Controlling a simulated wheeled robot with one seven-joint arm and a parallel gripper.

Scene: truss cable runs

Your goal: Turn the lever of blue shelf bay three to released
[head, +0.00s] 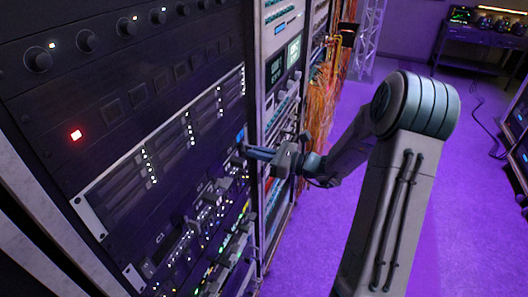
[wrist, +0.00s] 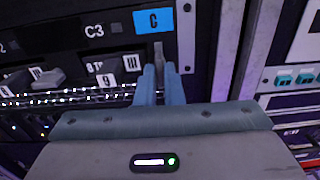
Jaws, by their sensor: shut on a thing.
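In the wrist view my gripper (wrist: 162,72) is shut on a slim grey lever (wrist: 158,50), which stands upright between the fingertips. A white III tag (wrist: 131,62) is just left of the fingers. The lever's lower part is hidden by the fingers. In the head view my gripper (head: 243,150) reaches left to the rack's right edge, and the lever is too small to make out there.
Another grey handle (wrist: 47,78) juts out left of my gripper. A light rack post (wrist: 226,50) stands close on the right, with another equipment rack (head: 280,70) beyond it. Orange cables (head: 325,90) hang farther back. The purple-lit floor (head: 460,200) to the right is mostly clear.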

